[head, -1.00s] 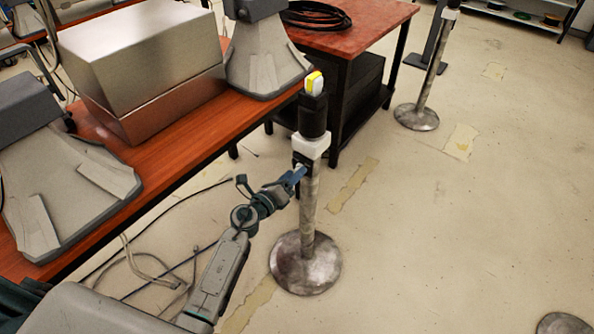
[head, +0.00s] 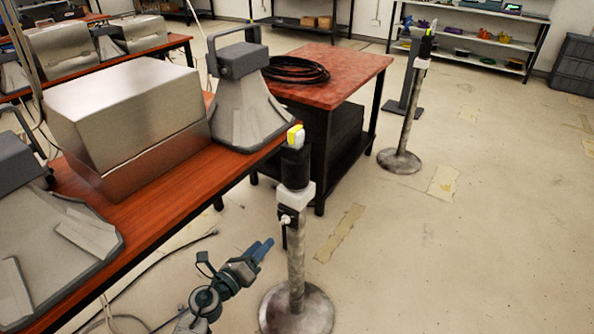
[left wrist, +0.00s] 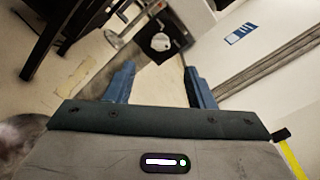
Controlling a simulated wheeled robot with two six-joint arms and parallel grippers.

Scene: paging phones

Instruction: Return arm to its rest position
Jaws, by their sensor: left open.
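My left gripper (head: 262,250) is open and empty in the head view, low and to the left of the near post (head: 296,250). Its blue fingers point up and right, apart from the post. The near post stands upright on a round metal base and carries a white block, a black body and a yellow-and-white top. In the left wrist view, the two blue fingers of the left gripper (left wrist: 160,88) are spread with nothing between them. My right gripper is not in view.
A long wooden bench (head: 150,232) with a metal box (head: 125,115) and grey horn-shaped units runs along the left. A red-topped table (head: 345,80) stands behind the post. A second post (head: 408,115) stands farther back. The floor at right is clear; cables lie under the bench.

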